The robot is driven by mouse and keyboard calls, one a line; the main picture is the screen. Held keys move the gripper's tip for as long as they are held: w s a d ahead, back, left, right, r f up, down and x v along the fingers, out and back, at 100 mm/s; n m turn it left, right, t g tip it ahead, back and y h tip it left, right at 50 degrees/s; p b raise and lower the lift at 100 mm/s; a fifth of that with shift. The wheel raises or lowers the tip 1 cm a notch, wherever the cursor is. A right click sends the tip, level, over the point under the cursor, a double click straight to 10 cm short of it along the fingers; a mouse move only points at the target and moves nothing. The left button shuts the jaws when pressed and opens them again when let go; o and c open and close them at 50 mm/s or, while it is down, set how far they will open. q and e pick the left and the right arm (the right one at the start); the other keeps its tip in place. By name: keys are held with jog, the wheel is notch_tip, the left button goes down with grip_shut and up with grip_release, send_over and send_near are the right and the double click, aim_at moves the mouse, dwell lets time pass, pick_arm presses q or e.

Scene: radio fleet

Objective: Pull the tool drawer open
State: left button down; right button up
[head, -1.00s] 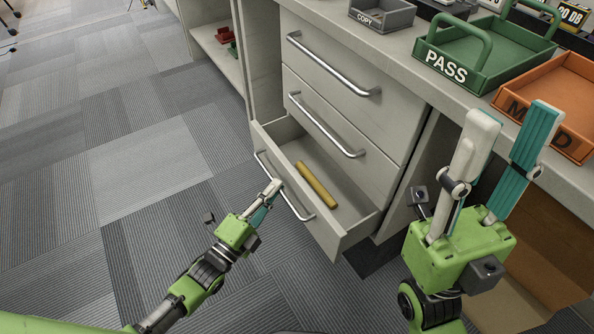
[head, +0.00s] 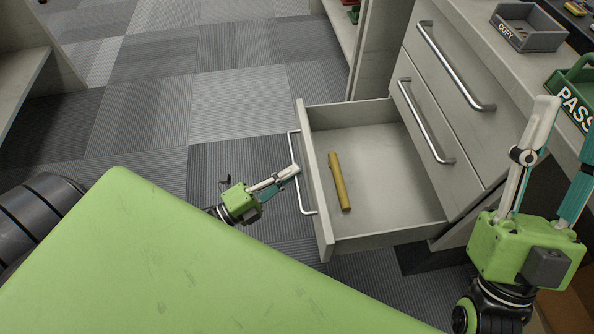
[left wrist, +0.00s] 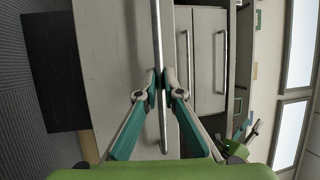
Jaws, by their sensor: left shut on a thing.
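The tool drawer (head: 385,165), the lowest of a grey-white cabinet, stands well out from the cabinet in the head view. Its silver bar handle (head: 299,198) runs along the front panel. My left gripper (head: 291,173) is shut on this handle. The left wrist view shows the bar (left wrist: 157,35) passing between the two fingertips (left wrist: 162,82). A yellow rod-like tool (head: 339,181) lies on the drawer floor. My right gripper (head: 566,128) is raised at the right, fingers apart and empty, near the counter.
Two shut drawers with bar handles (head: 445,75) (head: 425,120) are above. On the counter are a grey COPY tray (head: 528,38) and a green PASS tray (head: 568,82). Carpet floor (head: 235,105) is free left of the drawer. A shelf unit (head: 45,60) stands at far left.

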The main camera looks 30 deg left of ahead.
pick_arm(q)
jog(key=c, duration=2.2)
grip_release()
jog(key=shift+o, duration=0.2)
jog(key=v, duration=1.2)
